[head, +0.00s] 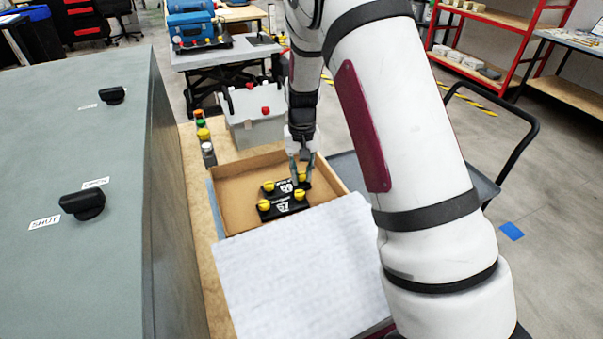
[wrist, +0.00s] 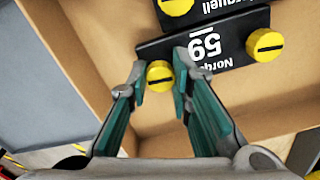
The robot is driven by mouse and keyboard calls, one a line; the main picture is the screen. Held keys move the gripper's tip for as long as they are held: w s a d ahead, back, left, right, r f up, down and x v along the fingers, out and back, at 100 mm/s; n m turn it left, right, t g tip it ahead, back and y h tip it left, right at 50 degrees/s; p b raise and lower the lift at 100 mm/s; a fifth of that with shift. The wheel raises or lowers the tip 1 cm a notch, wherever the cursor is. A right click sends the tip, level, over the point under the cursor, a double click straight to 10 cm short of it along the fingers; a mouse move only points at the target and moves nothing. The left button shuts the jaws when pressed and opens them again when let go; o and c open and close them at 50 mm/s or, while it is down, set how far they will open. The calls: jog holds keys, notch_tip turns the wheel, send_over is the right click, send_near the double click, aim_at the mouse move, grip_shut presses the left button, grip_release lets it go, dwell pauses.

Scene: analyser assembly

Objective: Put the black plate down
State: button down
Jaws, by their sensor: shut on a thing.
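My gripper (head: 301,171) reaches down into an open cardboard box (head: 228,205). In the wrist view its fingers (wrist: 160,79) are shut on one yellow knob (wrist: 160,72) of a black plate (wrist: 230,42). This plate carries a white 59 and a yellow knob at each end; it also shows in the head view (head: 286,187). A second black plate (head: 284,208) with yellow knobs lies close beside it, nearer to me. Part of it shows at the top of the wrist view (wrist: 207,9). I cannot tell whether the held plate touches the box floor.
A white panel or sheet (head: 300,270) lies in front of the box. A grey-green cabinet (head: 90,150) with black knobs stands at the left. Behind the box are a light grey container (head: 255,112) with red knobs and small coloured items (head: 203,135).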

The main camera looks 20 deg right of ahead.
jog(key=shift+f, duration=0.2)
jog(key=c, duration=1.4)
grip_release()
jog(key=shift+c, duration=0.2)
